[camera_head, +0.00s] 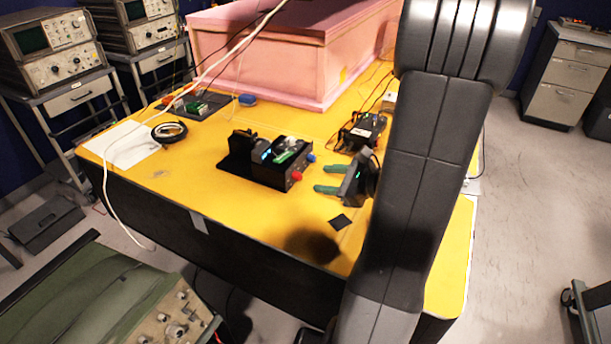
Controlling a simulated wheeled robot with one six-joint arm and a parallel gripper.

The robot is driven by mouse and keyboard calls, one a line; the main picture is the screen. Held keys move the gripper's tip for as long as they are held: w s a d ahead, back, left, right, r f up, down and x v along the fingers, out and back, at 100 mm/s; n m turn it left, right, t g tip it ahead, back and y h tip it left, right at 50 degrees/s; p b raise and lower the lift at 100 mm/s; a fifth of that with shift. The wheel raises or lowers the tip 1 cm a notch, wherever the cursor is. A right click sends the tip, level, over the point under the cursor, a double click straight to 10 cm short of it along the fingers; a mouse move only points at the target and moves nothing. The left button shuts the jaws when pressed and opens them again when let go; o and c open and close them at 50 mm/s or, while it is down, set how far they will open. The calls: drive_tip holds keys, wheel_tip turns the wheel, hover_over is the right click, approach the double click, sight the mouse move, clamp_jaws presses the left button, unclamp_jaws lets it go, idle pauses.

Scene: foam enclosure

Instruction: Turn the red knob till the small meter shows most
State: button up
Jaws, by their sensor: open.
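The red knob (296,176) sits at the right front end of a black device (252,176) on the yellow table. A blue knob (311,157) is behind it on the same end. The device carries a small lit display (266,154), perhaps the meter; its reading is too small to tell. My gripper (320,188) has green fingers and points left, its tips a little right of and below the red knob, apart from it. The fingers are open with nothing between them. My arm hides the table's right part.
A large pink foam box (260,60) stands at the back of the yellow table (200,185). Another black device (361,131) with wires lies behind my gripper. A cable coil (168,131) and white paper (118,145) lie at left. The table's front middle is mostly clear.

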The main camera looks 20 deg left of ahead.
sight(300, 177)
drive_tip(key=x, duration=0.7)
drive_tip(key=shift+a, duration=0.15)
drive_tip(key=shift+c, duration=0.2)
clamp_jaws()
drive_tip(key=shift+f, duration=0.15)
